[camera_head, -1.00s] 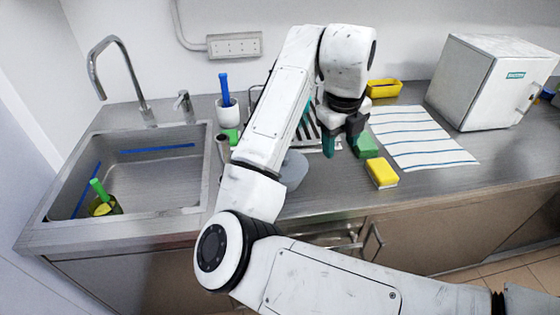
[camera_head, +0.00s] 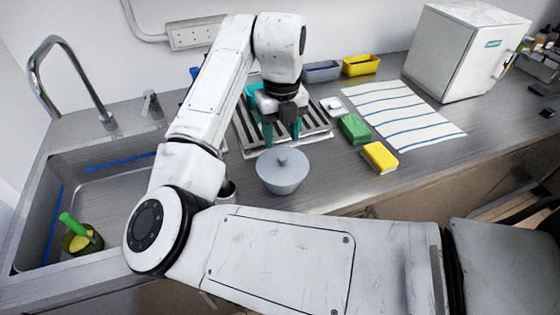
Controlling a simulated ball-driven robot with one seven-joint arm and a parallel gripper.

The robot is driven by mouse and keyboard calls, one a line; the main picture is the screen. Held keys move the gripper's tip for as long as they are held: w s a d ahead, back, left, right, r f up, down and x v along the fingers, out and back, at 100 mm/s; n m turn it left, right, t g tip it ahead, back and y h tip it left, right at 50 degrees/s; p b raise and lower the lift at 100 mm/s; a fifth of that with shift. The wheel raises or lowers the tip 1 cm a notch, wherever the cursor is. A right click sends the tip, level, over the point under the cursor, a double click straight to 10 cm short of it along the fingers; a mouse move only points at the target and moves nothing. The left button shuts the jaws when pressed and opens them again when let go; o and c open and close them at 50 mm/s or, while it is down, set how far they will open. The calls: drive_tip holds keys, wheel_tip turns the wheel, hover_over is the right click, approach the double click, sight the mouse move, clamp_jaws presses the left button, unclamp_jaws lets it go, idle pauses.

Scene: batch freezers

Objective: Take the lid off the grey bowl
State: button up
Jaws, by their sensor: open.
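The grey bowl (camera_head: 283,184) stands on the steel counter, in front of the striped drying rack. Its grey lid (camera_head: 282,163) sits on top, with a small knob (camera_head: 282,157) at the centre. My gripper (camera_head: 282,135) is above and just behind the bowl in the picture, pointing down. Its two teal-tipped fingers are apart with nothing between them. The fingertips appear a little above the lid knob; I cannot tell the exact gap.
A green sponge (camera_head: 354,128) and a yellow sponge (camera_head: 380,157) lie right of the bowl. A striped towel (camera_head: 405,112) and white box-shaped freezer (camera_head: 465,50) are further right. The sink (camera_head: 110,190) is at left.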

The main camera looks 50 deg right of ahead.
sight(282, 157)
drive_tip(key=shift+s+f+p, duration=0.2)
drive_tip(key=shift+f+p, duration=0.55)
drive_tip(key=shift+f, duration=2.3)
clamp_jaws()
